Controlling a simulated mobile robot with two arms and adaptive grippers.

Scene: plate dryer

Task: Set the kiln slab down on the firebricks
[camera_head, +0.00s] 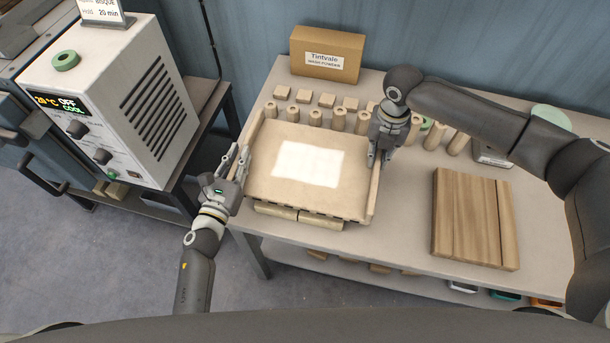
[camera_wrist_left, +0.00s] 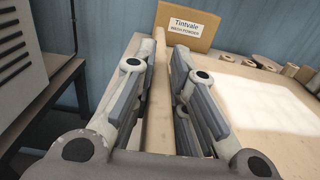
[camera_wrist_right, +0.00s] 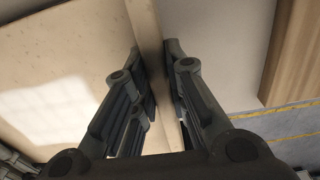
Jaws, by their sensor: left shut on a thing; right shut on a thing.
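The kiln slab (camera_head: 262,185) is a wide beige plate with a bright white patch in its middle and a raised strip along each side. It looks level over the table's left part. My left gripper (camera_head: 238,165) is shut on its left strip, which runs between the fingers in the left wrist view (camera_wrist_left: 159,95). My right gripper (camera_head: 380,158) is shut on its right strip, also between the fingers in the right wrist view (camera_wrist_right: 148,45). Pale firebricks (camera_head: 276,211) show below the slab's front edge. I cannot tell whether the slab touches them.
Several short posts (camera_head: 338,119) and small blocks (camera_head: 327,100) stand behind the slab. A cardboard box (camera_head: 325,55) is at the back. A wooden board (camera_head: 465,220) lies to the right, with bare table between. A kiln controller (camera_head: 110,90) stands left, across a gap.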

